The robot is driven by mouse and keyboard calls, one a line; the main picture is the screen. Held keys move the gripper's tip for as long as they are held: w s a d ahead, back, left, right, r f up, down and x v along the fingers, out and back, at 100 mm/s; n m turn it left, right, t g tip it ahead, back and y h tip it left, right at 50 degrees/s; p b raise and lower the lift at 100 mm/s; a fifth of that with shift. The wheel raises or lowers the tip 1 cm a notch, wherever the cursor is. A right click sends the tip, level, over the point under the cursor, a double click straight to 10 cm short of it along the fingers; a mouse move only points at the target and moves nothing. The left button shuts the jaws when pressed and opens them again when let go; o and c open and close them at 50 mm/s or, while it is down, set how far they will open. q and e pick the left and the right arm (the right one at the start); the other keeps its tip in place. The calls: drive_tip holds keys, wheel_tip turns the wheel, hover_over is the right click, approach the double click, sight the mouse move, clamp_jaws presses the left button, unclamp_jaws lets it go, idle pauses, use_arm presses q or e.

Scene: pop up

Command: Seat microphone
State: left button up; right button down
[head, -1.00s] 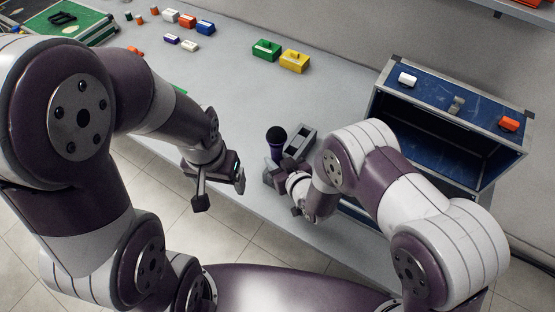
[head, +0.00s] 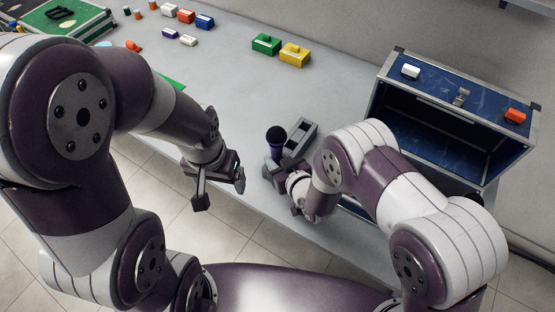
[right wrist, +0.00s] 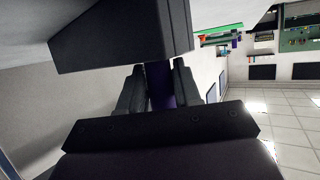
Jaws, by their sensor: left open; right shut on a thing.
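A microphone with a black round head and purple body (head: 276,138) stands about upright near the table's front edge in the head view. My right gripper (head: 276,168) is shut on its body. In the right wrist view the purple body (right wrist: 160,88) shows between the two fingers (right wrist: 160,92), and its head is out of sight. A grey holder-like block (head: 300,138) sits just right of and behind the microphone; a dark block (right wrist: 120,35) fills the upper part of the wrist view. My left gripper (head: 220,188) is open and empty at the front edge, left of the microphone.
A blue-lined open case (head: 440,110) with white and orange pieces on top stands at the right. Green (head: 266,43) and yellow (head: 295,54) blocks lie at the back. Several small coloured pieces and a green tray (head: 62,18) are far left. The middle table (head: 235,90) is clear.

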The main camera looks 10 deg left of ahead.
drive_tip(key=shift+r+p, duration=1.15)
drive_tip(key=shift+r, duration=0.3)
drive_tip(key=shift+f, duration=0.2)
drive_tip(key=shift+f+b, duration=1.3)
drive_tip(key=shift+b, duration=0.1)
drive_tip(key=shift+r+p, duration=1.25)
drive_tip(key=shift+r, duration=0.25)
drive_tip(key=shift+f, duration=0.1)
drive_tip(key=shift+f+b, duration=0.1)
drive_tip(key=shift+b, duration=0.2)
